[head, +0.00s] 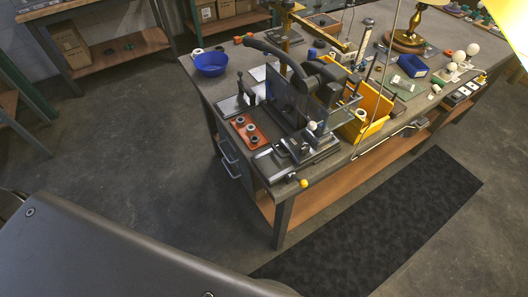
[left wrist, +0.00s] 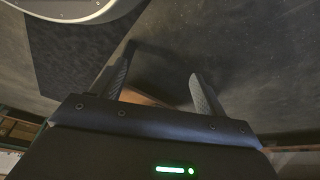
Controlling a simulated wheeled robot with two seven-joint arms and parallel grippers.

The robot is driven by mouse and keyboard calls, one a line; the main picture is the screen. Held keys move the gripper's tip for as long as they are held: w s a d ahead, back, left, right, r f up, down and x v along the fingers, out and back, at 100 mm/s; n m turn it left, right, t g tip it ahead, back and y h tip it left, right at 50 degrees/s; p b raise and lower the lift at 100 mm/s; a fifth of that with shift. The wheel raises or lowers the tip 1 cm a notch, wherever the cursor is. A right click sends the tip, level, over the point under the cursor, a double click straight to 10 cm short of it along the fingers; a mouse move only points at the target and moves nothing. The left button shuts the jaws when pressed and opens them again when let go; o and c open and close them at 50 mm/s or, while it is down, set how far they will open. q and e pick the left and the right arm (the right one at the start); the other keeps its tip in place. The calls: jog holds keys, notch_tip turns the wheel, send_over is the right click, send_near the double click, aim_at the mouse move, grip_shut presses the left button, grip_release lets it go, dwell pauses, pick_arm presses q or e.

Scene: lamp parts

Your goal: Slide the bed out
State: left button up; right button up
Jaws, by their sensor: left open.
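A dark bench machine (head: 305,100) with a curved black arm and a clear upright panel stands at the near left corner of the workbench in the head view. Its low flat bed (head: 313,158) appears at the near side, close to the bench edge. A lever with a yellow knob (head: 303,183) sticks out at the front edge. I cannot tell how far out the bed sits. My left gripper (left wrist: 160,80) shows in the left wrist view with its two fingers apart and nothing between them. It is outside the head view. My right gripper is in neither view.
The workbench (head: 225,88) also holds a blue bowl (head: 211,63), an orange tray (head: 250,132) with rings, a yellow bin (head: 368,110) and a brass lamp (head: 408,35). A dark mat (head: 390,225) lies on the floor before it. The floor at left is clear.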

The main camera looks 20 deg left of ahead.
pick_arm(q)
jog(key=w+r+t+h, duration=0.1)
jog(key=w+r+t, duration=0.2)
jog(key=w+r, duration=0.45)
jog(key=w+r+t+h, duration=0.15)
jog(key=w+r, duration=0.25)
jog(key=w, duration=0.6)
jog(key=m+t+h+b, duration=0.2)
jog(key=m+t+h, duration=0.35)
jog(key=h, duration=0.25)
send_near(270, 158)
notch_tip(270, 158, up, 3)
jog(key=p+x, duration=0.2)
jog(key=x, duration=0.7)
jog(key=shift+a+f, duration=0.15)
jog(key=shift+w+d+f, duration=0.1)
jog(key=shift+w+d, duration=0.25)
jog(key=shift+w, duration=0.1)
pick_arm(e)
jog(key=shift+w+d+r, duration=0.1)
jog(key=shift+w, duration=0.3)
